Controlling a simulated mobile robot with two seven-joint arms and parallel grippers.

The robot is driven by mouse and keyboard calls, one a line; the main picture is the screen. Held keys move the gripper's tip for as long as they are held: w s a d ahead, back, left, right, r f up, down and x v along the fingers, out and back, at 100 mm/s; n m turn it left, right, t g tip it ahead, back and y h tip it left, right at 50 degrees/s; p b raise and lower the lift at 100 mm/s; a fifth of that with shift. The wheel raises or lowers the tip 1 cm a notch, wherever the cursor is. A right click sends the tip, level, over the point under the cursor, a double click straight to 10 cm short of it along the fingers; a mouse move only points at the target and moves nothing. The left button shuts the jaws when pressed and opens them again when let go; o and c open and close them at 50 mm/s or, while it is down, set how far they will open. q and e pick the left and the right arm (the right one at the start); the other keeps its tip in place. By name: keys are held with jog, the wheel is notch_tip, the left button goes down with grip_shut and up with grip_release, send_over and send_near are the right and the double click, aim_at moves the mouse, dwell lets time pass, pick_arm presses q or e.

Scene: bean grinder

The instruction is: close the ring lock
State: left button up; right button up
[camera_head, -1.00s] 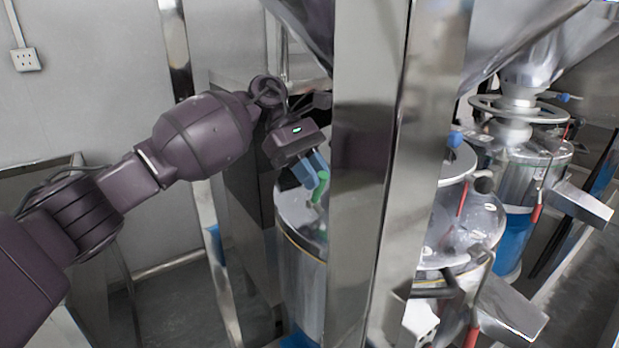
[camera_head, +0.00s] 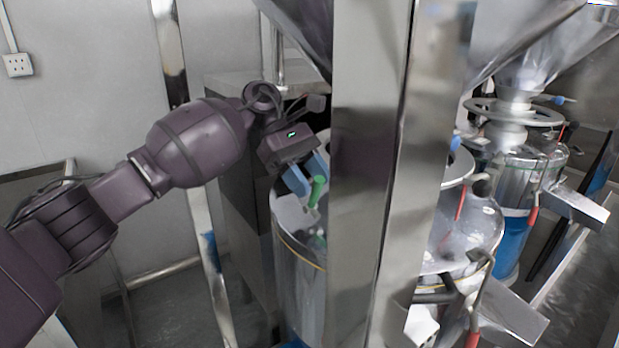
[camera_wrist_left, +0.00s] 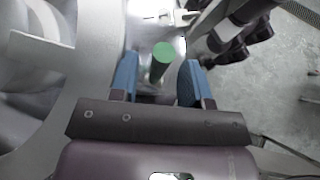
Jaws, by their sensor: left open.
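A green lever handle (camera_head: 317,191), apparently the ring lock's, stands up at the rim of the steel drum (camera_head: 300,270) left of the post. My left gripper (camera_head: 308,174) is just above it with blue fingers spread. The gripper holds nothing. The lock's lower part is hard to make out, and the post hides the drum's right side. My right gripper is not in view.
A wide steel post (camera_head: 365,180) stands close to the right of my left gripper. A steel hopper (camera_head: 305,25) hangs above. More drums with red-handled levers (camera_head: 474,330) stand to the right. Open floor (camera_head: 180,310) lies at lower left.

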pick_arm(q)
jog(key=b+v, duration=0.1)
jog(key=v, duration=0.6)
jog(key=shift+a+r, duration=0.15)
jog(key=shift+r, duration=0.05)
jog(key=shift+w, duration=0.1)
jog(key=shift+f, duration=0.1)
